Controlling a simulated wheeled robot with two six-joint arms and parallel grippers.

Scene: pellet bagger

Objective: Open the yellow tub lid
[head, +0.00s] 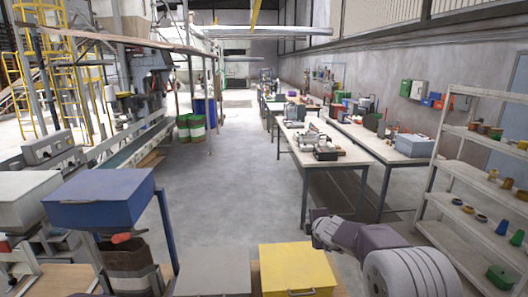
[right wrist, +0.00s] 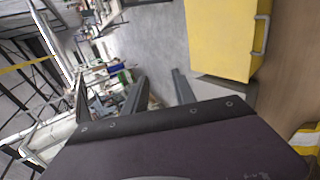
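The yellow tub (head: 296,266) stands at the bottom middle of the head view, with its flat lid shut. A grey bar handle (head: 302,292) is on its near edge. In the right wrist view the yellow tub (right wrist: 222,40) is at the upper right, with the handle (right wrist: 261,36) on its right side. My right gripper (head: 320,226) is just beyond the tub's far right corner and apart from it. In the right wrist view its two fingers (right wrist: 161,84) are spread with nothing between them.
A grey tub (head: 212,274) stands directly left of the yellow one. A blue box (head: 100,195) on a stand is farther left. Workbenches (head: 330,157) and a shelf rack (head: 480,198) stand ahead and right. The floor (head: 225,200) between is clear.

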